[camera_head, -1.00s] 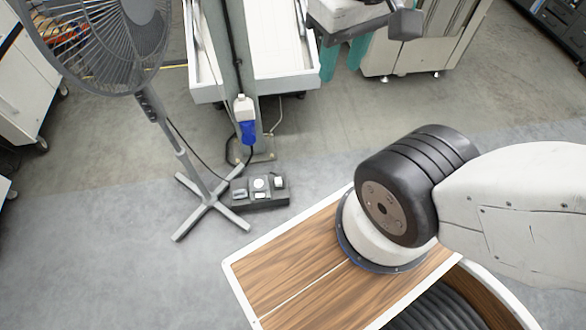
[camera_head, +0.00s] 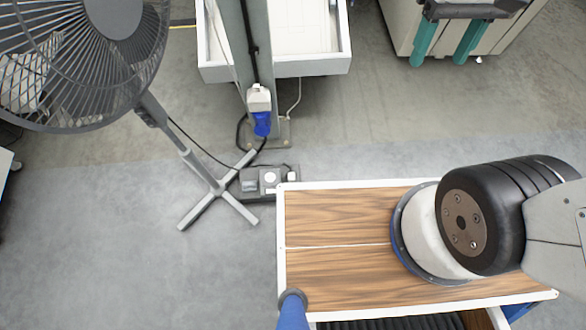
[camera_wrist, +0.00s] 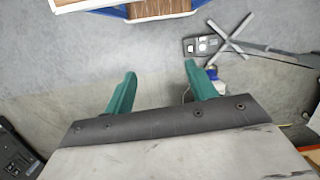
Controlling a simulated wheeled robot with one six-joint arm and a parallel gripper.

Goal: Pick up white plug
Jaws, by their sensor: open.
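A dark power strip box (camera_head: 246,181) lies on the floor beside the fan's cross-shaped foot. It carries a round white plug (camera_head: 270,175) and a smaller white piece (camera_head: 292,177) at its right end. I cannot tell for sure which is the white plug meant. The box also shows in the wrist view (camera_wrist: 189,47), small, with pale pieces on top. My gripper (camera_head: 438,60) has two teal fingers, held at the upper right of the head view, well away from the box. In the wrist view (camera_wrist: 160,80) the fingers are apart with only floor between them.
A pedestal fan (camera_head: 95,60) stands left of the box, its foot (camera_head: 217,190) close by. Behind the box is a grey post (camera_head: 240,40) with a white-and-blue connector (camera_head: 260,108) and a cable.

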